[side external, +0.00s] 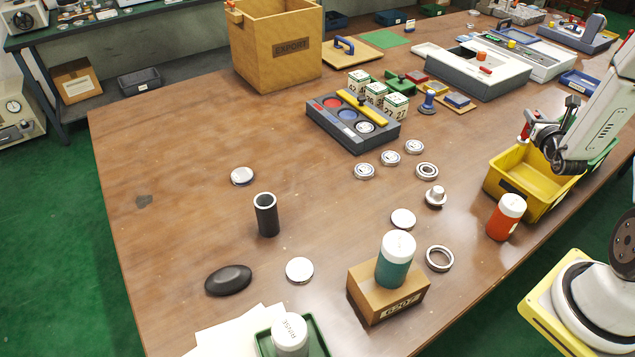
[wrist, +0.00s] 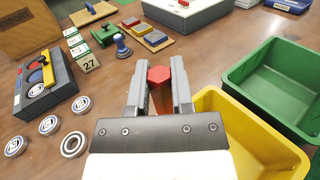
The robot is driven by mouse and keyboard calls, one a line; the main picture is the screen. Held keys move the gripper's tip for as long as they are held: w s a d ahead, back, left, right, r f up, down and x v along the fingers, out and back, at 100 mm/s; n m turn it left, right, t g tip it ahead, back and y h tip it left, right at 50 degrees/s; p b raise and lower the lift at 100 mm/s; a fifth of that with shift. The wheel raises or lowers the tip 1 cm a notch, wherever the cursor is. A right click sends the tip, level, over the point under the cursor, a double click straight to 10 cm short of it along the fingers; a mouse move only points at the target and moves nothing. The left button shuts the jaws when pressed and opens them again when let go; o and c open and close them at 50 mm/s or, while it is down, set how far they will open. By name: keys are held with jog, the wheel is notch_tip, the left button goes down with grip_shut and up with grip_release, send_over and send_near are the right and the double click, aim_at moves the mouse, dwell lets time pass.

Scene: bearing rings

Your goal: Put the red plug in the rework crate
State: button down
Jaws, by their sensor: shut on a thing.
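My gripper (wrist: 157,84) is shut on the red plug (wrist: 158,73), whose six-sided red end shows between the fingers in the wrist view. In the side view my gripper (side external: 527,122) holds the red plug (side external: 525,131) in the air near the back-left end of a yellow crate (side external: 513,187). In the wrist view the yellow crate (wrist: 204,103) lies to the right of the fingers. A green crate (wrist: 238,77) stands beyond it, mostly hidden by my arm in the side view. I cannot read which crate is the rework crate.
An orange jar (side external: 504,219) with a white lid stands in front of the yellow crate. Bearing rings (side external: 427,171) and discs lie left of it. A dark tray (side external: 340,132), number blocks (side external: 395,107) and a grey-white case (side external: 500,83) stand farther back.

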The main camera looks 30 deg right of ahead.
aim_at(524, 145)
jog(key=shift+s+d, duration=0.35)
jog(key=shift+f, duration=0.1)
jog(key=shift+f, duration=2.1)
jog(key=shift+f, duration=1.75)
jog(key=shift+f, duration=0.65)
jog(key=c, duration=0.5)
grip_release()
jog(key=shift+a+f, duration=0.1)
jog(key=shift+r, duration=0.2)
